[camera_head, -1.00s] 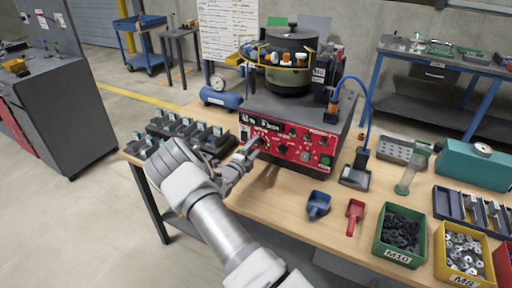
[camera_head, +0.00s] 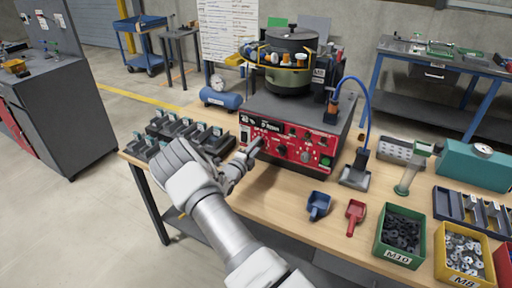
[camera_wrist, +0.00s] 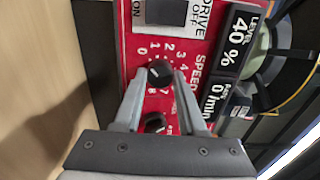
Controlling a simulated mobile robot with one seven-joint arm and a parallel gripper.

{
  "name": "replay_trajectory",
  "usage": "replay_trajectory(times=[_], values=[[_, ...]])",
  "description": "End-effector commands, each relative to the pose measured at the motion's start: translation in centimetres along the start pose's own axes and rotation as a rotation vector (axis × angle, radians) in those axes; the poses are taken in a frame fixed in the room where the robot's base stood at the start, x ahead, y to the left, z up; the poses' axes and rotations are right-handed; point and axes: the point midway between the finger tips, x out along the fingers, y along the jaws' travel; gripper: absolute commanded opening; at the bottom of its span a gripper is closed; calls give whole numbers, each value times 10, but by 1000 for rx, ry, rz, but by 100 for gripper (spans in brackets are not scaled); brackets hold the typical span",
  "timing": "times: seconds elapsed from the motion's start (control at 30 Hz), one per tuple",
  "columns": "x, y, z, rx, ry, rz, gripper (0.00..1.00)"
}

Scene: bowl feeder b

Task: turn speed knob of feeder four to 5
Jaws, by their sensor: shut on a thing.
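Feeder four's red control panel (camera_head: 292,148) faces me under the bowl (camera_head: 287,78). In the head view my gripper (camera_head: 256,145) is at the panel's left part and hides the knob there. In the wrist view my gripper (camera_wrist: 159,77) has one finger on each side of the black speed knob (camera_wrist: 160,73) and is shut on it. The speed scale (camera_wrist: 165,52) around the knob shows small white numbers. The knob's exact setting is hard to read. A second black knob (camera_wrist: 155,122) lies between the fingers, nearer the palm.
The panel carries a drive switch (camera_wrist: 175,12) and a level display (camera_wrist: 238,42). Black parts (camera_head: 185,132) stand left of the feeder. A blue scoop (camera_head: 319,205), a red scoop (camera_head: 355,214) and part bins (camera_head: 400,236) lie to the right. The floor left of the table is clear.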

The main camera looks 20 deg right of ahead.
Motion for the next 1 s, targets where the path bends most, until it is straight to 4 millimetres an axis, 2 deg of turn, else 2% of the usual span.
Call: replay_trajectory(times=[0.37,1.0], values=[[0,1,1,111,-2,-1,0],[0,1,1,688,-1,-1,0]])
